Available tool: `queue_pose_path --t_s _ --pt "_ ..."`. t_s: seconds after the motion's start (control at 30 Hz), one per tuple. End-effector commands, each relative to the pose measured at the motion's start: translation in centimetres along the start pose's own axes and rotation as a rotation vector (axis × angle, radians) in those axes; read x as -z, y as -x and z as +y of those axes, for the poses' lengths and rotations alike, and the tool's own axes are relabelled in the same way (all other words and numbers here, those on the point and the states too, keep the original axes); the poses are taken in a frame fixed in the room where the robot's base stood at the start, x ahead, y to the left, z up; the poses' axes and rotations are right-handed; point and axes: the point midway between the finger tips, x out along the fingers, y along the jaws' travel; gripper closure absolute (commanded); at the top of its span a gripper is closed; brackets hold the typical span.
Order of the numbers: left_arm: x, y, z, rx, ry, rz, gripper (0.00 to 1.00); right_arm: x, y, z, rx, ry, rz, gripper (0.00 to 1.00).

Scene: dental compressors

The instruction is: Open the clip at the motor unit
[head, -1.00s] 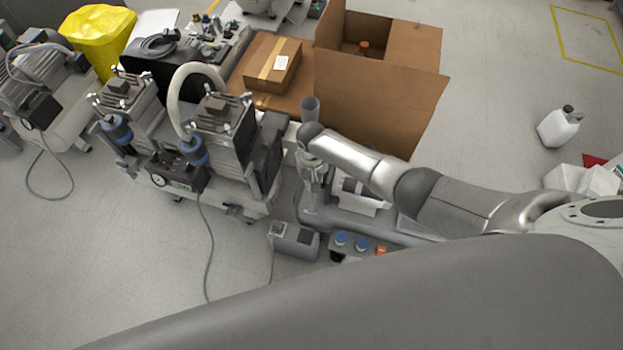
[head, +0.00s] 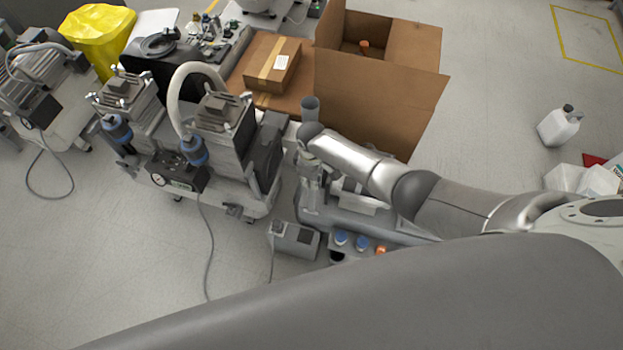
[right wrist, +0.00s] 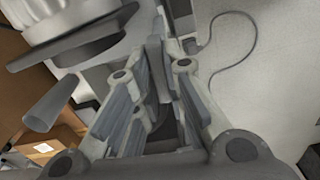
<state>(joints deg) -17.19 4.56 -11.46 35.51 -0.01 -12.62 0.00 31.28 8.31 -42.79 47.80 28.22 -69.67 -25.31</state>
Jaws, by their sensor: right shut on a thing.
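My right gripper (head: 311,190) points down beside a pale grey unit (head: 350,190), to the right of the twin-motor compressor (head: 222,130). In the right wrist view the gripper (right wrist: 158,75) is shut on a thin grey upright piece (right wrist: 155,58), which looks like the clip. A rounded pale grey body with a dark rim (right wrist: 75,35) is close by at the upper left; I cannot tell for sure whether it is the motor unit. The fingers and my arm hide much of the clip. My left gripper is not in view.
An open cardboard box (head: 375,100) and a closed parcel (head: 272,65) stand behind my right arm. A small grey box (head: 294,240) and blue-capped items (head: 350,241) are in front. A cable (head: 208,250) lies on the floor.

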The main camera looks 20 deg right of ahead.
Motion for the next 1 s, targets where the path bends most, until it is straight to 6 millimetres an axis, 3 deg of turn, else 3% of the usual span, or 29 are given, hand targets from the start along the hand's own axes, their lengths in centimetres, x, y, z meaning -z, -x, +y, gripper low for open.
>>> queue_pose_path --t_s 0.3,0.77,0.8,0.97,1.0 --pt "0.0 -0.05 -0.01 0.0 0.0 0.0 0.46 0.04 0.03 0.02 0.0 0.096 0.001 1.0" --pt "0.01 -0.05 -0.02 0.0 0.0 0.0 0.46 0.06 0.05 0.03 -0.001 0.11 0.002 1.0" --pt "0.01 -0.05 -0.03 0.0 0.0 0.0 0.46 0.06 0.05 0.03 -0.001 0.11 0.002 0.87" --pt "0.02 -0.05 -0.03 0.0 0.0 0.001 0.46 0.05 0.04 0.03 -0.001 0.109 0.001 0.67" --pt "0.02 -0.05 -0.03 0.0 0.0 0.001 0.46 0.05 0.04 0.02 -0.001 0.109 0.001 0.67"
